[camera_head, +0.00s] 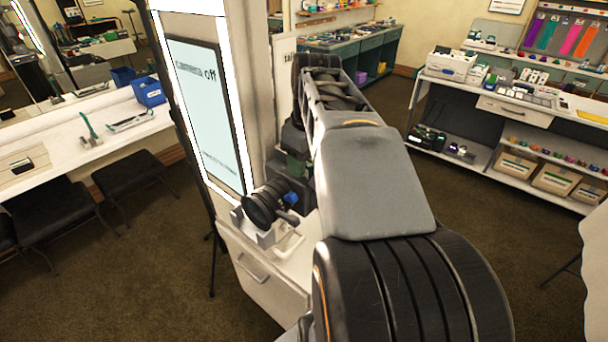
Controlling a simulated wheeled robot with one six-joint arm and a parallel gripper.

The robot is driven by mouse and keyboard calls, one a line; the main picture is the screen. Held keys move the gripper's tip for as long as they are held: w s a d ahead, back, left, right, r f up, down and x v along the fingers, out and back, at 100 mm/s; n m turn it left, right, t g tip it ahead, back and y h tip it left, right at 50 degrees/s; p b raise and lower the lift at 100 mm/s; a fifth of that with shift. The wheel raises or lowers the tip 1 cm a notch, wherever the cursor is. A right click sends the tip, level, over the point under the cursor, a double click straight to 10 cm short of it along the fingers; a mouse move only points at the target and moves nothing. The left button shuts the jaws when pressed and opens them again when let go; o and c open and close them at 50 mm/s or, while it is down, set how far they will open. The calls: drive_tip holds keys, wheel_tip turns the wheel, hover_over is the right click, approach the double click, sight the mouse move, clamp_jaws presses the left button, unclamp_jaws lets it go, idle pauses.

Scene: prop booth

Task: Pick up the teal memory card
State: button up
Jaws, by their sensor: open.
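I cannot make out the teal memory card. My arm fills the middle of the view, reaching away and then bending down behind a black camera-like object with a round lens (264,206). That object sits on a small white cabinet (262,278), with a small blue part (291,198) at its right. My gripper cannot be made out; the arm and the dark parts there hide that spot. Much of the cabinet top is hidden too.
A tall lit panel (207,110) stands just left of the cabinet. A white counter with stools (130,175) is at left. A white shelf unit (480,165) with boxes and small items stands at right. The brown carpet (130,290) is open at lower left.

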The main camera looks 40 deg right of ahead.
drive_tip(key=shift+c, duration=0.4)
clamp_jaws()
drive_tip(key=shift+r, duration=0.15)
